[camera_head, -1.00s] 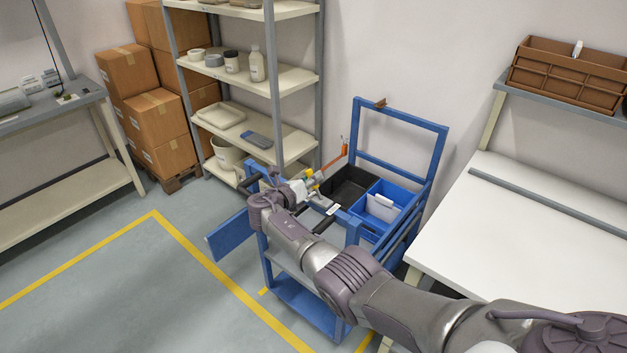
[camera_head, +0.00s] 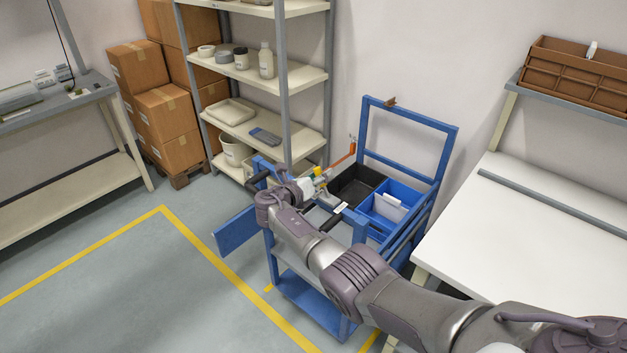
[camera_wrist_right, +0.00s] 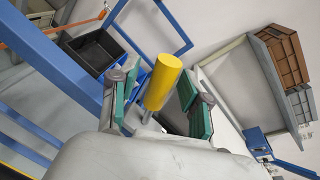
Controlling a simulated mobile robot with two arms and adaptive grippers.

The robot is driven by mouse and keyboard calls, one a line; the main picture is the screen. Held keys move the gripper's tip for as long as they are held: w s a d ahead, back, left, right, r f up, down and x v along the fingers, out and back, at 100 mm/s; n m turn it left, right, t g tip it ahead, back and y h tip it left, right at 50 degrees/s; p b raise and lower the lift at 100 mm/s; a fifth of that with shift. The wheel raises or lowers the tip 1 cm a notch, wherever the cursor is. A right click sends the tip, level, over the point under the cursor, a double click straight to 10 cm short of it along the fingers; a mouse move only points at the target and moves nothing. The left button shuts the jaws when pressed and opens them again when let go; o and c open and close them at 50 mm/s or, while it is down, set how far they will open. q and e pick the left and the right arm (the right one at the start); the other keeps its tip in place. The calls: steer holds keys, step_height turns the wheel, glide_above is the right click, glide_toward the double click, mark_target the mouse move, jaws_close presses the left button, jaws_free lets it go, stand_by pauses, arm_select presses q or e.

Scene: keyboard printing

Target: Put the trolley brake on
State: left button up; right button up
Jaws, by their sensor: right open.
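The blue trolley (camera_head: 410,119) stands between the shelf rack and the white bench. A yellow cylindrical grip (camera_wrist_right: 163,82) on a thin metal stem shows in the wrist view; I take it to be the brake handle. It also shows small in the head view (camera_head: 318,172), at the trolley's near left end. My right gripper (camera_head: 321,184) is there too. In the wrist view my right gripper (camera_wrist_right: 158,98) is open, its green-padded fingers on either side of the yellow grip, with gaps visible. The stem's lower end is hidden behind the gripper body. My left gripper is out of view.
An orange bar (camera_head: 342,159) slants up near the trolley's back left corner. The trolley carries a black bin (camera_head: 356,184) and a blue bin (camera_head: 411,193). A white bench (camera_head: 520,240) is close on the right. Shelves (camera_head: 240,125) stand behind. Floor at left is clear.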

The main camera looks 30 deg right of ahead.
steer(key=v, duration=1.2)
steer(key=shift+f, duration=0.1)
